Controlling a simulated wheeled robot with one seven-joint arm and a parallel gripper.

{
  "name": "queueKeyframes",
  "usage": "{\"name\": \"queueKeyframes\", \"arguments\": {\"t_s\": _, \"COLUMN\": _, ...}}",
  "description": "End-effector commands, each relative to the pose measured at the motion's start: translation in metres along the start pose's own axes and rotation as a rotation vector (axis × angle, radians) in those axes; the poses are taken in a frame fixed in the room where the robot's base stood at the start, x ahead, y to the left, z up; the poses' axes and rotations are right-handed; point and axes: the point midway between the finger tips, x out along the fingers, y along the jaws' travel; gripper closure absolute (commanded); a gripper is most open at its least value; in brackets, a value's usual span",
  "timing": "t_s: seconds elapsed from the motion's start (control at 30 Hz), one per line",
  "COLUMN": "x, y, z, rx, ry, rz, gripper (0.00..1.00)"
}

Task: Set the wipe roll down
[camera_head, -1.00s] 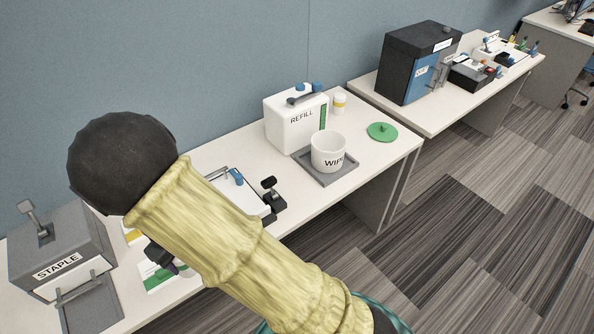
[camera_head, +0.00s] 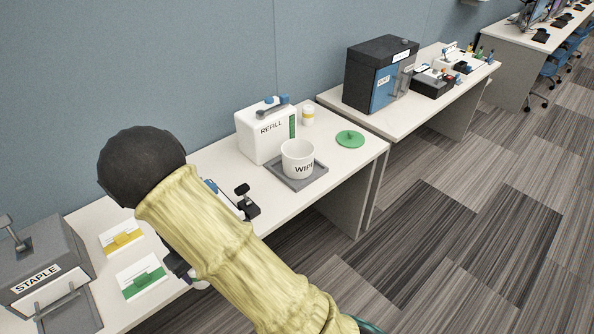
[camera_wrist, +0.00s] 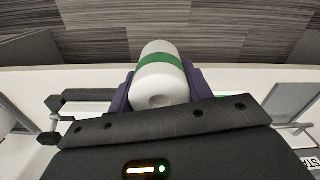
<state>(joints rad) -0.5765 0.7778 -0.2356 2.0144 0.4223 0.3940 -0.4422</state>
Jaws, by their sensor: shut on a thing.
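The wipe roll (camera_wrist: 160,62), white with a green band, is held between the purple fingers of my gripper (camera_wrist: 160,88) in the wrist view. In the head view my gripper (camera_head: 178,266) is mostly hidden behind my arm, over the front part of the near desk. The white WIPE tub (camera_head: 298,158) stands open on a grey tray (camera_head: 311,178), beyond and right of my gripper. A green round lid (camera_head: 350,139) lies on the desk right of the tub.
A white REFILL box (camera_head: 262,140) and a small yellow-banded jar (camera_head: 308,115) stand behind the tub. Yellow (camera_head: 121,239) and green (camera_head: 142,276) cards and a grey STAPLE unit (camera_head: 40,263) are at left. A black-and-blue cabinet (camera_head: 382,75) stands on the farther desk.

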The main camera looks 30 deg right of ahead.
Motion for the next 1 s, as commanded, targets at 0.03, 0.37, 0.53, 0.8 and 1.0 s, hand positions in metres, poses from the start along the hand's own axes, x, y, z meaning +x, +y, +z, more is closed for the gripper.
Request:
{"name": "queueKeyframes", "arguments": {"t_s": 0.03, "x": 0.004, "y": 0.009, "z": 0.001, "rx": 0.023, "ry": -0.003, "rz": -0.001, "gripper": 0.79}}
{"name": "queueKeyframes", "arguments": {"t_s": 0.37, "x": 0.040, "y": 0.082, "z": 0.017, "rx": 0.214, "ry": -0.005, "rz": -0.001, "gripper": 0.79}}
{"name": "queueKeyframes", "arguments": {"t_s": 0.53, "x": 0.068, "y": 0.133, "z": 0.038, "rx": 0.363, "ry": -0.005, "rz": -0.004, "gripper": 0.79}}
{"name": "queueKeyframes", "arguments": {"t_s": 0.8, "x": 0.084, "y": 0.163, "z": 0.054, "rx": 0.458, "ry": -0.002, "rz": -0.007, "gripper": 0.79}}
{"name": "queueKeyframes", "arguments": {"t_s": 1.0, "x": 0.084, "y": 0.163, "z": 0.053, "rx": 0.457, "ry": -0.001, "rz": -0.006, "gripper": 0.79}}
